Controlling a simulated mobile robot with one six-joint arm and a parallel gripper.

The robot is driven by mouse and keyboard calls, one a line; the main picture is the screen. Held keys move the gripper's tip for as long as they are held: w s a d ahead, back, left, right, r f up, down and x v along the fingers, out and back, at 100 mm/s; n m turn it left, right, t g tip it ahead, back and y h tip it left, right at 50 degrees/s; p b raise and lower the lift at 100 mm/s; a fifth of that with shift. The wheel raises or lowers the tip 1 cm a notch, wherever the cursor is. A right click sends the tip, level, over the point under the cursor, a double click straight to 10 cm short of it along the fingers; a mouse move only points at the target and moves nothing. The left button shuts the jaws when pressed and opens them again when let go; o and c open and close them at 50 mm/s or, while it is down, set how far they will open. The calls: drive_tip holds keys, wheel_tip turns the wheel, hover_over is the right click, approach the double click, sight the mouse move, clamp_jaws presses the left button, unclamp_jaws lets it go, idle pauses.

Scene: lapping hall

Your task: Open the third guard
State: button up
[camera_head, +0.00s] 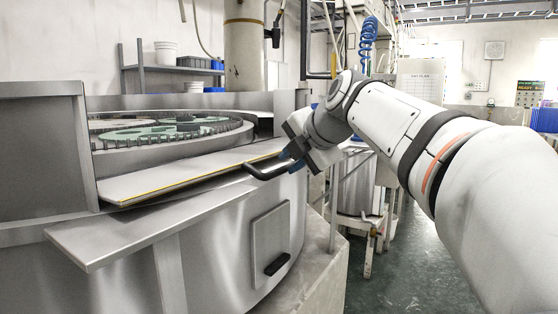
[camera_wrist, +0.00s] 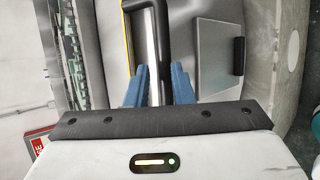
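The guard (camera_head: 190,174) is a flat metal panel with a yellow edge line, lying low and slightly sloped in front of the machine's round opening. A black U-shaped handle (camera_head: 268,175) stands at its right end; it also shows at the top of the wrist view (camera_wrist: 163,45). My gripper (camera_head: 292,158) is at the right end of this handle. In the wrist view its two blue fingers (camera_wrist: 159,85) are apart, one on each side of the handle's bar, with a gap showing beside the left finger. Contact with the bar is not clear. I cannot tell which guard is the third.
The lapping plate (camera_head: 165,130) with green carriers lies behind the guard. A metal ledge (camera_head: 120,232) juts out at the front left. A small door with a black handle (camera_head: 277,264) is below.

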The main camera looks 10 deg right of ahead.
drive_tip(key=o, duration=0.3)
drive_tip(key=p+v, duration=0.1)
drive_tip(key=v, duration=0.7)
drive_tip(key=shift+p, duration=0.35)
drive_tip(key=shift+c, duration=0.4)
